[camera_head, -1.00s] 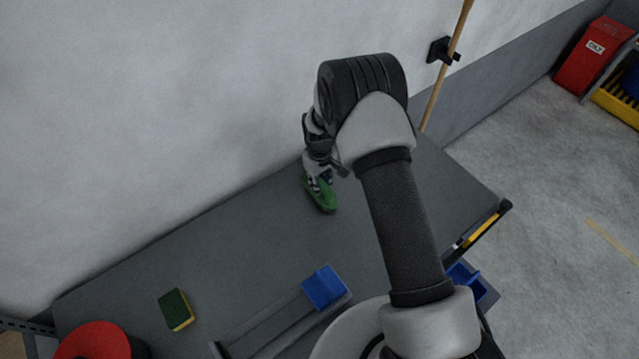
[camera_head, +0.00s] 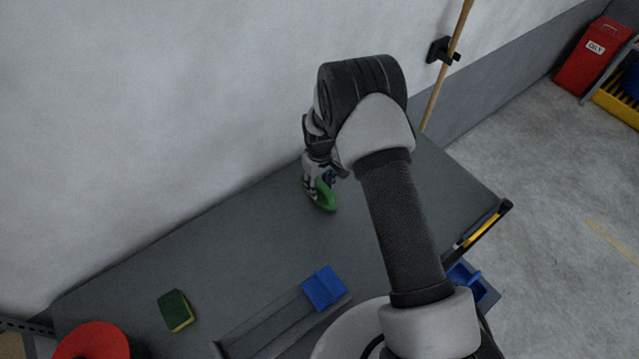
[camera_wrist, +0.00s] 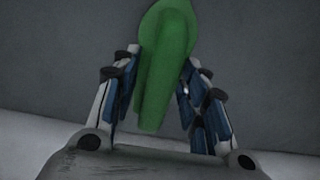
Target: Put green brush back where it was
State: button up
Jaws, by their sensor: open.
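The green brush (camera_head: 327,197) is on the grey tabletop (camera_head: 240,235), near the wall. My gripper (camera_head: 318,185) is at the brush, coming down from above. In the wrist view, the green brush (camera_wrist: 168,60) lies between the two blue-padded fingers of my gripper (camera_wrist: 163,95). The fingers are open, one on each side of the brush. A gap shows at least on the right side. The underside of the brush is hidden.
A green and yellow sponge (camera_head: 176,310) lies at the left of the table. A blue block (camera_head: 324,287) sits at the end of a grey tray (camera_head: 265,330) near the front. A red round thing (camera_head: 92,343) is at the lower left. The wall is close behind my gripper.

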notch_tip(320, 180, up, 12)
jog(key=p, duration=0.1)
jog(key=shift+r, duration=0.25)
jog(key=s+d+r+m+t, duration=0.15)
jog(key=s+r, duration=0.25)
jog(key=r, duration=0.4)
jog(key=s+d+r+m, duration=0.1)
jog(key=s+d+r, duration=0.2)
jog(key=r, duration=0.5)
jog(key=s+d+r+m+t, duration=0.1)
jog(key=s+d+r, duration=0.25)
jog(key=r, duration=0.45)
jog(key=s+d+r+m+t, duration=0.1)
jog(key=s+r, duration=0.1)
jog(key=s, duration=0.8)
jog(key=s+d+r+m+t, duration=0.1)
jog(key=s+d+r+m, duration=0.1)
jog(key=s, duration=0.9)
jog(key=shift+d+r, duration=0.25)
jog(key=shift+r, duration=0.25)
